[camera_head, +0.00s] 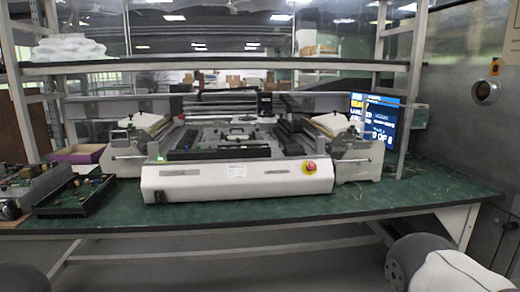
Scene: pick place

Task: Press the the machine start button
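A white and grey machine (236,180) stands on a green bench top. A red round knob on a yellow base (309,167) sits at the right end of its front. A small green spot (159,158), lit or coloured, shows at the front left of the machine. A small dark part (158,196) is low on the front left. I cannot tell which of these is the start button, as no label is readable.
Open boxes with circuit boards (76,195) stand on the bench's left end. A purple tray (78,153) is behind them. A blue screen (376,122) stands behind right. A shelf (230,66) crosses above the machine. The bench's front strip (250,212) is clear.

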